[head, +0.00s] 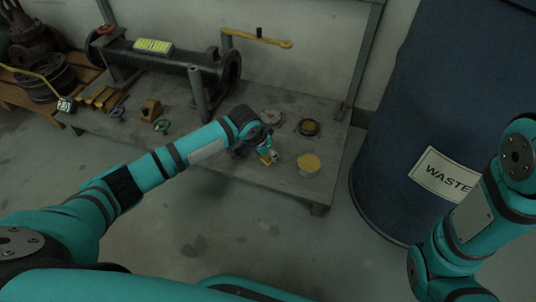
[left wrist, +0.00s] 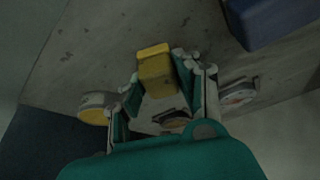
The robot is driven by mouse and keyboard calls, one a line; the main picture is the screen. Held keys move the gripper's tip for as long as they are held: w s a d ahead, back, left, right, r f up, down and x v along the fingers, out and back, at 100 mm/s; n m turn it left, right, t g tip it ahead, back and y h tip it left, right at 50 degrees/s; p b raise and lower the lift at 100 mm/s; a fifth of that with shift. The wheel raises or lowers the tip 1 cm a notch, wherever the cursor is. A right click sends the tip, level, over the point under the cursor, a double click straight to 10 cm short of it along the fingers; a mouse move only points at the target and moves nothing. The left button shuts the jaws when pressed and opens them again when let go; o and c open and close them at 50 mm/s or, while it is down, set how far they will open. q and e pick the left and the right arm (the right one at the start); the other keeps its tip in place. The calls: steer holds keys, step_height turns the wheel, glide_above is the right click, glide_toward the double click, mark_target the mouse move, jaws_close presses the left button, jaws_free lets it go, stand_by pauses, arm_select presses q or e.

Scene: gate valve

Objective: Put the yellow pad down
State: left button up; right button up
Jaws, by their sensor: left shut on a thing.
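The yellow pad (left wrist: 156,68) is a small block held between the fingers of my left gripper (left wrist: 158,80) in the left wrist view. In the head view, my left gripper (head: 265,153) is over the front right part of the grey workbench (head: 240,166), just left of a round tin with a yellow top. The pad shows there as a small yellow patch (head: 268,158), partly hidden by the gripper. I cannot tell whether the pad touches the bench top. My right arm is at the right edge, and its gripper is out of view.
The yellow-topped tin (head: 308,165), a dark round tin (head: 308,128) and a grey round dish (head: 272,117) stand near the gripper. A pipe assembly (head: 165,62) lies behind on the left. A blue waste barrel (head: 425,110) stands right of the bench. Bare bench shows left of the gripper.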

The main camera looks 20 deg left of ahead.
arm_select(q)
steer(key=shift+f, duration=0.1)
steer(key=o, duration=1)
